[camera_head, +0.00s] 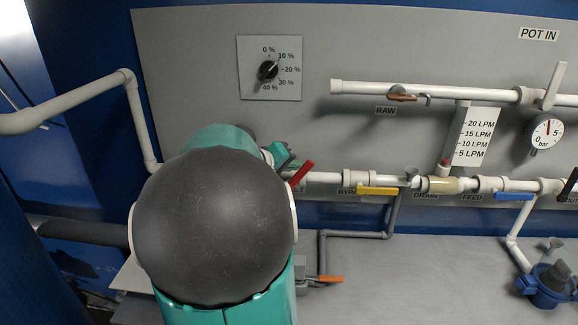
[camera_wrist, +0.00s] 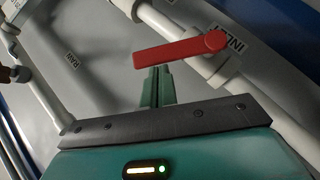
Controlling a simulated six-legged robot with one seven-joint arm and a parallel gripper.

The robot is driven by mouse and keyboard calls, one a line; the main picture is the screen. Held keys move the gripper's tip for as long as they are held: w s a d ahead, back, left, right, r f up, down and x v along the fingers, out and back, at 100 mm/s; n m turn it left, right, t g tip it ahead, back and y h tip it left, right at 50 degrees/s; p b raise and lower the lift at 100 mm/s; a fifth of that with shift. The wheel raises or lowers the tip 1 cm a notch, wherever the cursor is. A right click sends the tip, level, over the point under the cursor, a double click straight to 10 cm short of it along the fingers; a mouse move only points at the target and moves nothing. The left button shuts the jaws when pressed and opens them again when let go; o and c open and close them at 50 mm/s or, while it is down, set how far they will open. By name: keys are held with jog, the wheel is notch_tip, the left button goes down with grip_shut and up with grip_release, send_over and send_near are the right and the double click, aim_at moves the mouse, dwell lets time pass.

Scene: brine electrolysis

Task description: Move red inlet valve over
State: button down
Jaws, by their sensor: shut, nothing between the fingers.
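The red inlet valve handle (camera_head: 302,172) sits on the white pipe just right of my arm in the head view, tilted up to the right. In the wrist view the red handle (camera_wrist: 178,49) lies across the picture just beyond my fingers, its pivot end near the INLET label (camera_wrist: 233,42). In the head view my gripper (camera_head: 283,157) is partly hidden behind my arm, just left of the handle.
A yellow bypass handle (camera_head: 377,191), a blue feed handle (camera_head: 514,196) and a brown raw handle (camera_head: 402,97) sit on nearby pipes. A dial (camera_head: 269,70) is on the panel above. An orange handle (camera_head: 330,279) is low down. Bare grey panel lies above the red handle.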

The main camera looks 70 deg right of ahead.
jog(key=shift+s+d+f+m+t+y, duration=0.15)
jog(key=shift+s+m+t+y, duration=0.15)
jog(key=shift+s+t, duration=0.25)
jog(key=shift+s+d+f+m+t+y, duration=0.1)
jog(key=shift+s+m+t+y, duration=0.1)
jog(key=shift+s+m+t, duration=0.25)
jog(key=shift+s+d+f+m+t+y, duration=0.3)
jog(key=shift+s+f+m+t, duration=0.25)
jog(key=shift+s+f+t, duration=0.4)
jog(key=shift+s+d+f+m+t+y, duration=0.15)
jog(key=shift+s+f+m+t+y, duration=0.3)
jog(key=shift+s+f+t, duration=0.45)
jog(key=shift+s+f, duration=0.1)
jog(key=shift+s, duration=0.15)
